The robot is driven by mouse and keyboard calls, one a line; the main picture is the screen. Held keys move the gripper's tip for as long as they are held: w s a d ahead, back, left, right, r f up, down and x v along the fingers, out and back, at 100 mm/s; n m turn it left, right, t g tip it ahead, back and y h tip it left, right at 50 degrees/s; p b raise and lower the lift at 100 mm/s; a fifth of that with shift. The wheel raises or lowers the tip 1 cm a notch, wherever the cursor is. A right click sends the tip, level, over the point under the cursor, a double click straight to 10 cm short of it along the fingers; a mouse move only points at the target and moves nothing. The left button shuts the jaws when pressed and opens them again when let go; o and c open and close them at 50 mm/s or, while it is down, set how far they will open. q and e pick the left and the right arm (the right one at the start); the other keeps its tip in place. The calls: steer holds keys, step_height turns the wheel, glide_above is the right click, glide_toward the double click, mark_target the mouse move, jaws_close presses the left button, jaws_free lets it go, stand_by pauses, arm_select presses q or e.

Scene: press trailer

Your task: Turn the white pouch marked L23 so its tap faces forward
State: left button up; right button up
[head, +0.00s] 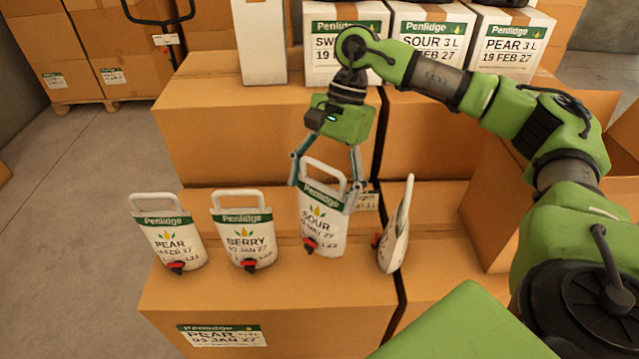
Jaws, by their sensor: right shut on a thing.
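My right gripper (324,188) comes down from above with its fingers on both sides of the upper part of a white pouch (322,225) with a green Penlidge band, and is shut on it. This pouch reads SOUR, and the small mark by its base looks like L23, though it is hard to read. Its red tap (310,244) is low on the face turned to me. The pouch is about upright; I cannot tell whether its base touches the carton. My left gripper is not in view.
A PEAR pouch (168,240) and a BERRY pouch (244,238) stand to the left, taps toward me. A pouch seen edge-on (397,230) stands close at right, tap to the left. All are on a brown carton (280,305). White boxes (430,35) stand behind.

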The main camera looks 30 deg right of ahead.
mark_target(323, 211)
steer(key=shift+w+r, duration=0.1)
steer(key=shift+r+n+g+p, duration=0.15)
steer(key=shift+n+g+p, duration=0.15)
steer(key=shift+n+p, duration=0.6)
steer(key=n+g+h+p, duration=0.1)
steer(key=n, duration=0.3)
steer(key=shift+f+n+h+b, duration=0.3)
steer(key=shift+f+b, duration=0.05)
steer(key=shift+f, duration=0.1)
steer(key=shift+f+b, duration=2)
steer(key=shift+f, duration=0.35)
steer(key=shift+f+b, duration=0.4)
steer(key=shift+b, duration=0.05)
steer(key=o, duration=2.2)
steer(key=shift+c, duration=0.2)
steer(key=shift+s, duration=0.2)
steer(key=shift+f, duration=0.1)
